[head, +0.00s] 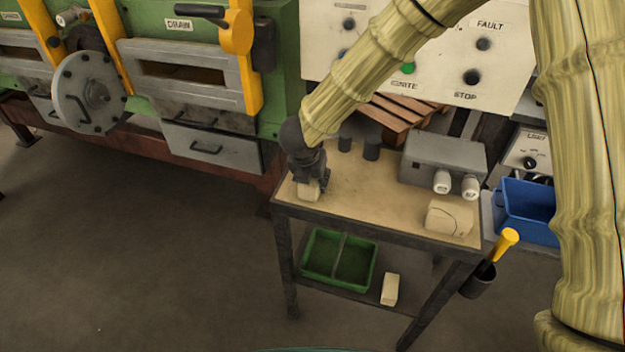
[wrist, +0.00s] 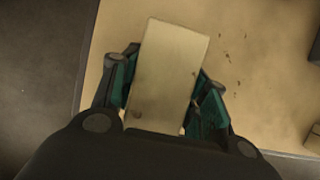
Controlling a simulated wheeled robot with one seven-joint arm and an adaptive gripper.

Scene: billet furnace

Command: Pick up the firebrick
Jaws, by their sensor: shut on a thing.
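A pale cream firebrick (head: 309,191) is at the left front corner of the bench top. It fills the middle of the wrist view (wrist: 166,75), slightly tilted, with a small dark spot near its lower end. My gripper (head: 313,178) points down over it and is shut on it, with one finger on each long side in the wrist view (wrist: 160,88). I cannot tell whether the brick's underside touches the bench top. Another pale block (head: 390,289) lies on the lower shelf.
The bench top (head: 385,205) also holds a grey box (head: 443,160) with two white knobs, two dark cylinders (head: 371,149) and a cracked pale block (head: 449,218). A green divided tray (head: 305,262) is on the lower shelf. A blue bin (head: 524,210) stands right. The furnace (head: 200,75) is at the back left.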

